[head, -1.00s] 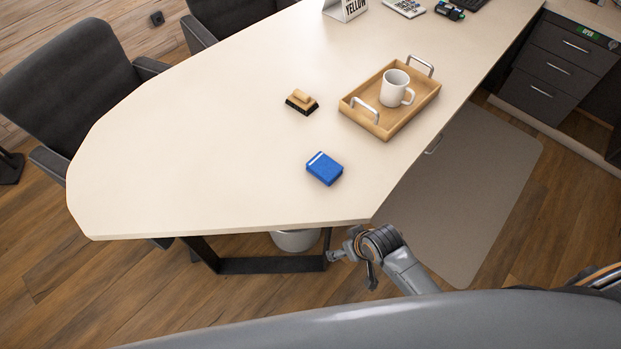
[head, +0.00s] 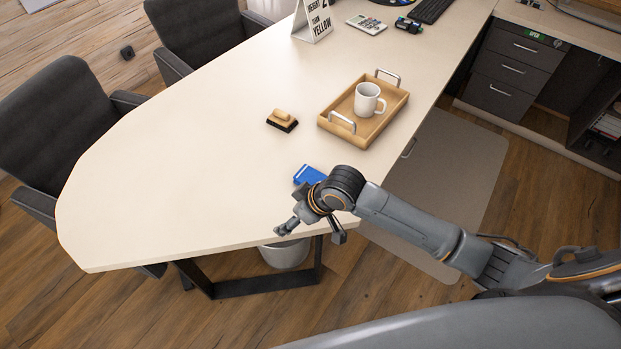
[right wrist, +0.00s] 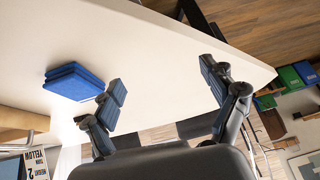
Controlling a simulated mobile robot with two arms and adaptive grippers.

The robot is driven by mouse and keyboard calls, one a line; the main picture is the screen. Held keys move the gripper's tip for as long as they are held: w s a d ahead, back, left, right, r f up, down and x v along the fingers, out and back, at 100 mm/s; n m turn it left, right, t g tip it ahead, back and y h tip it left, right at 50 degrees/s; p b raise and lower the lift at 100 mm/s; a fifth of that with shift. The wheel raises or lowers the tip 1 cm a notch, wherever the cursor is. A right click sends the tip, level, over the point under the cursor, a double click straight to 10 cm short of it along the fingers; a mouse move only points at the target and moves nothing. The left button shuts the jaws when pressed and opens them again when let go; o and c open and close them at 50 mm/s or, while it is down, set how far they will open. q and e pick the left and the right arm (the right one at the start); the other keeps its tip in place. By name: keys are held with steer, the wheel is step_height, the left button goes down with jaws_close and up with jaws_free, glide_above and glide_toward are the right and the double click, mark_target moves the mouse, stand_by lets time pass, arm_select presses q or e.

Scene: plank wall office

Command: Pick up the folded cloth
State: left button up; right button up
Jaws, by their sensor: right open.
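The folded cloth (head: 308,175) is a small blue block-like stack on the cream table near its front edge. In the head view its lower right part is hidden behind my right wrist. My right gripper (head: 306,229) is open and empty, in front of the cloth and near the table's front edge. In the right wrist view the cloth (right wrist: 74,82) lies left of the fingers of my right gripper (right wrist: 163,105), apart from them, with its folded layers showing. My left gripper is not in view.
The table (head: 170,185) is clear to the left. A wooden tray (head: 334,130) holding a white mug (head: 367,99) stands behind the cloth. A brush (head: 282,120) lies left of the tray. Farther back are a sign (head: 312,22), a calculator (head: 367,24) and a keyboard (head: 432,10).

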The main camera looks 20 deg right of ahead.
steer(key=w+d+r, duration=0.3)
steer(key=w, duration=0.1)
steer(key=h, duration=0.2)
glide_toward(312, 177)
steer(key=w+f, duration=0.1)
steer(key=w+a+f+p, duration=0.1)
steer(key=f, duration=0.1)
steer(key=shift+g, duration=0.4)
steer(key=shift+w+a+f+p, duration=0.1)
steer(key=shift+a+f+p, duration=0.05)
steer(key=shift+f+p, duration=0.35)
steer(key=x, duration=0.4)
steer(key=shift+f, duration=0.2)
steer(key=c, duration=1)
